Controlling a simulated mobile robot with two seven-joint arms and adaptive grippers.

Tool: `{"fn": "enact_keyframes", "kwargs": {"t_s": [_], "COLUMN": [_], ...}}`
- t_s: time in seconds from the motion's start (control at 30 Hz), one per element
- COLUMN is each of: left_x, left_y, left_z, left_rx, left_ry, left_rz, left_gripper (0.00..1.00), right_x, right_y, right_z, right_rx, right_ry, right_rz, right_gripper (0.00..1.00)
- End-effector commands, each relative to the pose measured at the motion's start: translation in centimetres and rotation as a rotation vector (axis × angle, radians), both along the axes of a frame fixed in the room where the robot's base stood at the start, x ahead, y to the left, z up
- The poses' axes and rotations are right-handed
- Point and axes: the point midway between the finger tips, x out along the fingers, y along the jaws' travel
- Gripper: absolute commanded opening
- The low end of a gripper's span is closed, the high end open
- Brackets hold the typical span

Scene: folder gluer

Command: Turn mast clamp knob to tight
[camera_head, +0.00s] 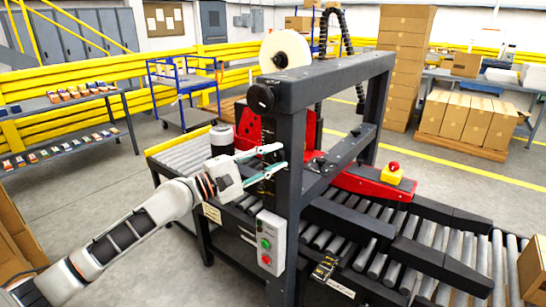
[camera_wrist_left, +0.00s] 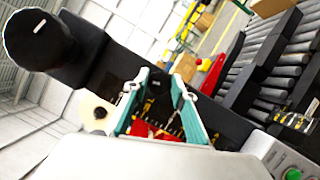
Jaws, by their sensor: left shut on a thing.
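A round black knob (camera_head: 261,97) sits high on the left side of the dark machine frame's upright (camera_head: 291,150). In the left wrist view the knob (camera_wrist_left: 38,40) is large at the upper left and bears a short white mark. My left gripper (camera_head: 278,159) is below this knob, apart from it, with its teal fingers at the upright. In the left wrist view the fingers (camera_wrist_left: 153,84) are spaced apart and shut on a dark part at the upright, which they largely hide. I cannot tell its shape. My right gripper is not in view.
A grey control box (camera_head: 270,243) with green and red buttons hangs below my left gripper. A white reel (camera_head: 285,50) stands above the frame. Roller conveyors (camera_head: 420,255) extend right, and a red bar with a yellow-based stop button (camera_head: 391,174) lies behind. Open floor is at left.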

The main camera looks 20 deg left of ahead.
Motion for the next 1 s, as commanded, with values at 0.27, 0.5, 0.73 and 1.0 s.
{"fn": "enact_keyframes", "kwargs": {"t_s": [0.27, 0.5, 0.73, 1.0], "left_x": [0.0, 0.0, 0.0, 0.0], "left_y": [0.0, -0.1, -0.1, -0.1], "left_z": [0.4, 0.3, 0.1, 0.0], "left_rx": [0.191, 0.286, 0.324, 0.330], "left_ry": [-0.069, -0.104, -0.118, -0.120], "left_rz": [-0.001, -0.001, -0.002, -0.002], "left_gripper": [0.04, 0.04, 0.04, 0.04], "right_x": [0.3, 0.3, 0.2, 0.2], "right_y": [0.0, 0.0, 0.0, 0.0], "right_z": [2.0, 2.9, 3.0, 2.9], "right_rx": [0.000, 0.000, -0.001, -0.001], "right_ry": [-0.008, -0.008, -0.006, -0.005], "right_rz": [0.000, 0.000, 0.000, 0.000], "right_gripper": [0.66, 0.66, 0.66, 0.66]}}
